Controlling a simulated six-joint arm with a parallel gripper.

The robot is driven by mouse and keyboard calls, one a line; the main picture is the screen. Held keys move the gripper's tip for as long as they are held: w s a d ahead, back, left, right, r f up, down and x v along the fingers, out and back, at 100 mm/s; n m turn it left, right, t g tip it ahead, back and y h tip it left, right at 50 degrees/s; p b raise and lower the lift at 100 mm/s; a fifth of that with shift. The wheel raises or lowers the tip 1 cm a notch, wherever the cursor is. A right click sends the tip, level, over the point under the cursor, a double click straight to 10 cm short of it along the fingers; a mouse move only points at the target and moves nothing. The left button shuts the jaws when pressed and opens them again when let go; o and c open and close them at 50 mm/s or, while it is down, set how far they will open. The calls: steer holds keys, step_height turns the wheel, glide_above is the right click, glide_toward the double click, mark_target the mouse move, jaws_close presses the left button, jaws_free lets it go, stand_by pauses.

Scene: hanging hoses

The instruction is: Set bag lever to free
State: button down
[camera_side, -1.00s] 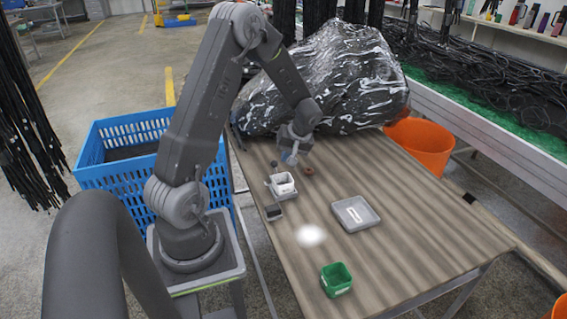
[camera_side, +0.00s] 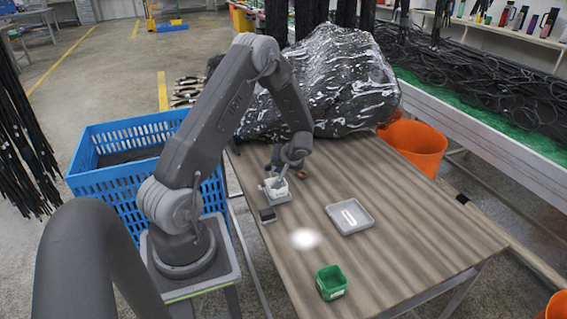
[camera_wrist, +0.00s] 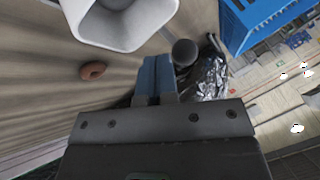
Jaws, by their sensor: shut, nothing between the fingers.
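A white, open-topped holder (camera_side: 277,187) stands on a small base near the far left edge of the table. Its pale rim also fills the top of the wrist view (camera_wrist: 120,38). My gripper (camera_side: 283,172) is low over the holder. In the wrist view its blue fingers (camera_wrist: 157,66) are together and empty, with their tips close to the knob. I cannot tell whether they touch it. The lever's position cannot be read.
A small black block (camera_side: 267,216), a grey tray (camera_side: 369,222) and a green bin (camera_side: 331,283) stand nearer. A big plastic-wrapped black bundle (camera_side: 320,85) is behind. The table's right side is clear.

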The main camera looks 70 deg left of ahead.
mark_target(269, 169)
steer(key=shift+s+a+f, duration=0.1)
steer(key=shift+a+f, duration=0.15)
steer(key=shift+f, duration=0.05)
steer(key=shift+s+r, duration=0.1)
steer(key=shift+s, duration=1.55)
steer(key=shift+s+r, duration=0.15)
steer(key=shift+s, duration=0.65)
steer(key=w+d+r+m+t, duration=0.1)
steer(key=d+r+m+t, duration=0.15)
steer(key=d+r, duration=1.25)
steer(key=s+d+r+m+t+h, duration=0.2)
steer(key=d+r+m, duration=0.3)
steer(key=d, duration=0.5)
steer(key=s+d+r+m+t+h, duration=0.3)
steer(key=s+d+r+m+h, duration=0.2)
steer(key=d+r, duration=0.3)
steer(key=d, duration=0.2)
steer(key=shift+s+d+r, duration=0.3)
